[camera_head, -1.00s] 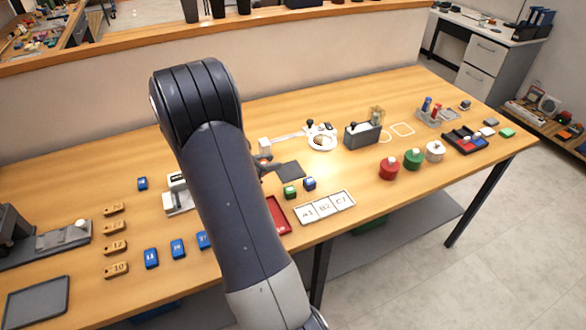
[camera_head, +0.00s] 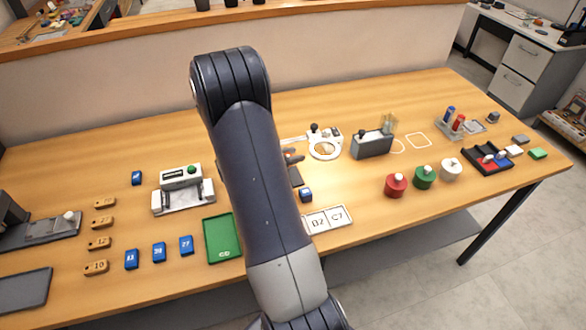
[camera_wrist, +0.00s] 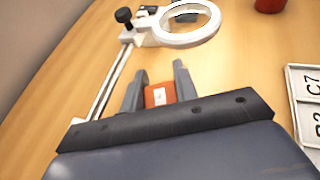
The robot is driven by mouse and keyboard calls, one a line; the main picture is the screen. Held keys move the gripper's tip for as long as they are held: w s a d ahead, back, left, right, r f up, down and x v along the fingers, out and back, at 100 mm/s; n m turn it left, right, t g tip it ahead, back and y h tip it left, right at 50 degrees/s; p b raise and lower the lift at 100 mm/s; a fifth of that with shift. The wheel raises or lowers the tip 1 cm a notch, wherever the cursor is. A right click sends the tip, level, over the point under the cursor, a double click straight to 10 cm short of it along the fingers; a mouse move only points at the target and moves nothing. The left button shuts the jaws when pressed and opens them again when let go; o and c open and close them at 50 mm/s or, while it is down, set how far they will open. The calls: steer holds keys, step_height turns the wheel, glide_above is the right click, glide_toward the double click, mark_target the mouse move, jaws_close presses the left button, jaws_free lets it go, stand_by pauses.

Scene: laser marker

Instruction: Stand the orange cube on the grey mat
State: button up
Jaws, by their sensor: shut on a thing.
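In the wrist view, the orange cube (camera_wrist: 160,95), with a small white label on one face, sits between the two fingers of my gripper (camera_wrist: 157,88). My gripper is shut on it. I cannot tell the cube's height above the table.
A white ring-shaped magnifier (camera_head: 325,146) stands just beyond my gripper. The white label board (camera_head: 328,219) and green tray (camera_head: 222,238) lie nearer the front edge. Red, green and white round pieces stand to the right.

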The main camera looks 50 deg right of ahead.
mark_target(292, 174)
steer(key=shift+f+p, duration=0.3)
steer(key=shift+f, duration=2.55)
steer(key=shift+f, duration=0.1)
steer(key=o, duration=0.9)
steer(key=shift+o, duration=0.2)
steer(key=shift+w+a+r, duration=0.1)
steer(key=shift+a+r, duration=0.1)
steer(key=shift+a, duration=0.1)
steer(key=b+v, duration=0.1)
steer(key=v, duration=1)
steer(key=shift+a+r+b, duration=0.1)
steer(key=shift+a+b, duration=0.05)
steer(key=shift+b, duration=0.25)
